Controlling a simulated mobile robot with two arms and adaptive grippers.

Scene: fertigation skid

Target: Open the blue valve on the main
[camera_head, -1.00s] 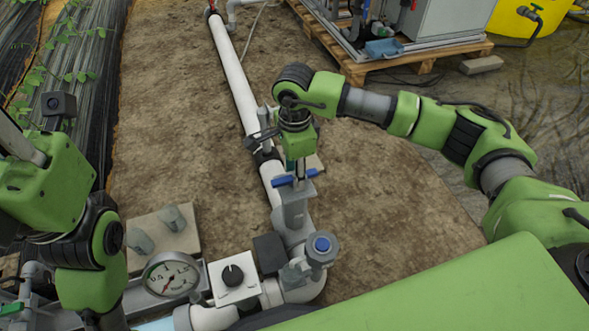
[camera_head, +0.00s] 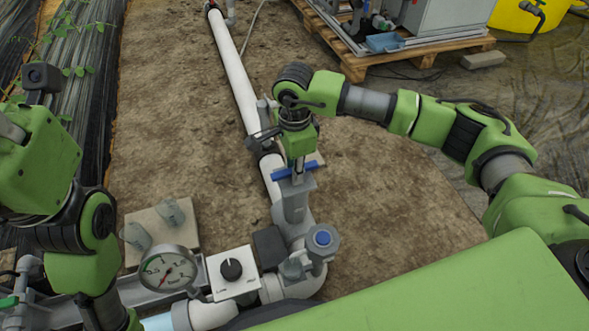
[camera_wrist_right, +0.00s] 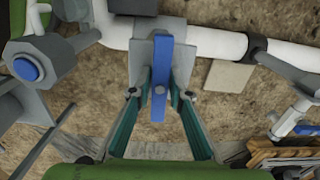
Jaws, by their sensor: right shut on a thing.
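The blue valve handle (camera_head: 281,173) sits on a grey valve body (camera_head: 296,207) on the white main pipe (camera_head: 235,75). In the right wrist view the blue handle (camera_wrist_right: 159,98) lies crosswise to the pipe. My right gripper (camera_head: 298,172) comes down onto it from above. In the right wrist view my right gripper (camera_wrist_right: 161,76) has its teal fingers on both sides of the handle and is shut on it. The fingers partly hide the handle in the head view. My left arm is at the left edge; its gripper is out of view.
A grey fitting with a blue-centred cap (camera_head: 322,239) stands close in front of the valve. A white box with a black knob (camera_head: 232,272) and a round gauge (camera_head: 168,270) are nearer. A pallet (camera_head: 430,58) with equipment is at the back right. Bare soil lies on both sides.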

